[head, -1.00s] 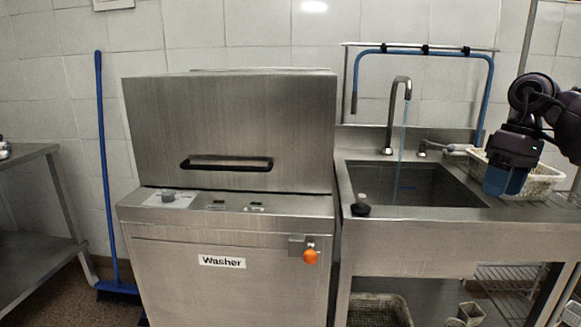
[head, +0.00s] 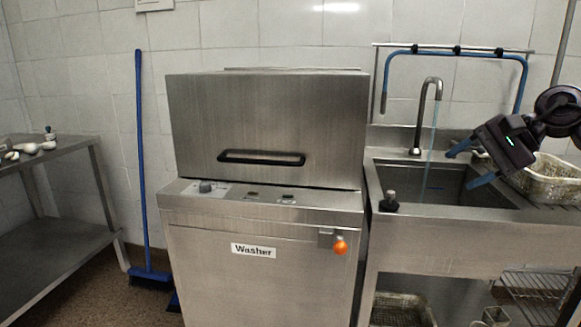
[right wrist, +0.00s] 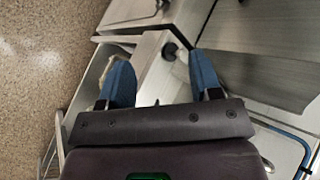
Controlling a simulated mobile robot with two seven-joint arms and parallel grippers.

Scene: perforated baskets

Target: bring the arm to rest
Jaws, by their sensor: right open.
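My right gripper (head: 468,164) comes in from the right in the head view. It is open and empty, with its blue fingers spread over the right part of the sink, in front of the perforated basket. In the right wrist view the two blue fingers (right wrist: 160,82) stand wide apart with nothing held between them. The washer (right wrist: 165,50) and floor show beyond them. My left gripper is not in view.
The perforated basket (head: 560,190) sits on the drainboard right of the sink (head: 450,210). Water runs from the tap (head: 430,90). The closed washer (head: 265,130) stands left of the sink. A blue broom (head: 140,160) leans on the wall by a steel table (head: 60,157).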

